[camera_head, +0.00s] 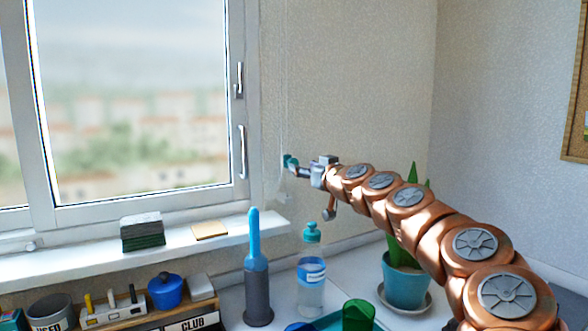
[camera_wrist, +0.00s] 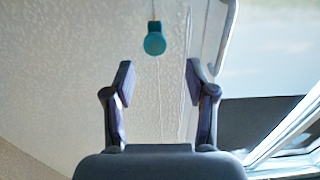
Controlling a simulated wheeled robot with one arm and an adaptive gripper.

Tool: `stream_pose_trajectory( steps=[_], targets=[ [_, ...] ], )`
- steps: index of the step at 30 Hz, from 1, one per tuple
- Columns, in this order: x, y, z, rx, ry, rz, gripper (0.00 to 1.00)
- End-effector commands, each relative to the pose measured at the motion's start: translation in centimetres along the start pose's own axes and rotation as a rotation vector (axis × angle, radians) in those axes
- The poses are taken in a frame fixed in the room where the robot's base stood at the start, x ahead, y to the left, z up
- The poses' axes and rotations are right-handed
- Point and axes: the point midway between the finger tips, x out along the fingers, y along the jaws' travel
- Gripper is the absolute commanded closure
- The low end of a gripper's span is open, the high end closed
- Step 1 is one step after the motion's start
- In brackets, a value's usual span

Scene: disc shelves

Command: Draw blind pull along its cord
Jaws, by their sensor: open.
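The blind pull (camera_wrist: 154,42) is a small teal knob. In the wrist view it hangs ahead of my fingertips, roughly centred between them. In the head view the teal pull (camera_head: 290,161) shows at the tip of my arm, beside the window. A thin pale cord (camera_head: 285,80) runs up the wall above it. My gripper (camera_wrist: 158,76) is open, with a finger on each side and nothing between them. In the head view my gripper (camera_head: 302,168) is close to the pull; whether they touch cannot be told there.
The window (camera_head: 135,100) with its handles is to the left. Below are the sill (camera_head: 190,238), a blue-and-grey brush-like item (camera_head: 257,270), a bottle (camera_head: 312,272) and a teal plant pot (camera_head: 405,285) under my arm. The wall behind the pull is bare.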

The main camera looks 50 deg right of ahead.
Motion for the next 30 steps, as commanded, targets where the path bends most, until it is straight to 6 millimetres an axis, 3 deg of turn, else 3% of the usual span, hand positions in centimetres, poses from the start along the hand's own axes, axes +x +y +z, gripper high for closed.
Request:
stream_pose_trajectory(
  steps=[5,21,30],
  targets=[
    [0.7,0.9,0.0,0.0,0.006,0.017,0.44],
    [6.8,0.7,0.1,0.0,0.001,0.012,0.44],
    [7.7,0.7,0.0,-0.001,0.003,0.013,0.44]
  ],
)
